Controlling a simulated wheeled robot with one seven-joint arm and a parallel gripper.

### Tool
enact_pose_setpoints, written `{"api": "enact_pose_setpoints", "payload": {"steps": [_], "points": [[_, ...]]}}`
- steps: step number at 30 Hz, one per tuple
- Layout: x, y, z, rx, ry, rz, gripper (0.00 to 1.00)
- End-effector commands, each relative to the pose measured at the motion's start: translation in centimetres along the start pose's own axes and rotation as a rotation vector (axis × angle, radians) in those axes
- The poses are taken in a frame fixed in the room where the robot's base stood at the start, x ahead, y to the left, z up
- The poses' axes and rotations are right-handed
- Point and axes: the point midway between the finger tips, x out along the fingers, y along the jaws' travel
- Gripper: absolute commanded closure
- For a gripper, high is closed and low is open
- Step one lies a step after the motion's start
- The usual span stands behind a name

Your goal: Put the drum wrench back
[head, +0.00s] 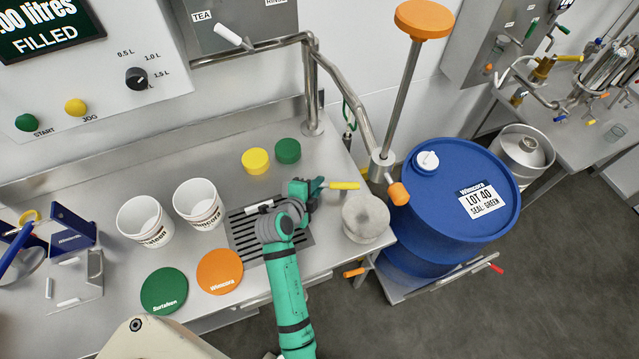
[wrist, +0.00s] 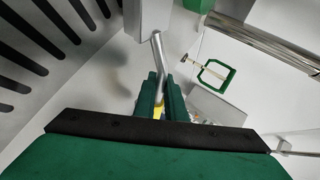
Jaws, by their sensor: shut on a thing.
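My gripper (head: 317,187) is above the right end of the steel counter, beside the drain grate. It is shut on the drum wrench (head: 343,185), whose yellow part sticks out to the right of the fingers. In the wrist view a grey metal rod of the drum wrench (wrist: 157,55) extends away from between the green fingers (wrist: 162,88), with a bit of yellow low between them. The rest of the wrench is hidden by the gripper. A green frame (wrist: 214,75) hangs ahead in the wrist view; a green loop (head: 348,112) shows by the bent pipe in the head view.
A blue drum (head: 435,215) stands right of the counter. Yellow (head: 255,161) and green (head: 287,150) caps and two white tubs (head: 198,204) are on the counter.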

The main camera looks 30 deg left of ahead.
Motion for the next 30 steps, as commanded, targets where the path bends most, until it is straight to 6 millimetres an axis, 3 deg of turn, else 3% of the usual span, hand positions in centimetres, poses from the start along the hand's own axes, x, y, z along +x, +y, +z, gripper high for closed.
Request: {"api": "enact_pose_setpoints", "payload": {"steps": [30], "points": [[0.8, 1.0, -0.1, 0.004, 0.006, 0.000, 1.00]]}}
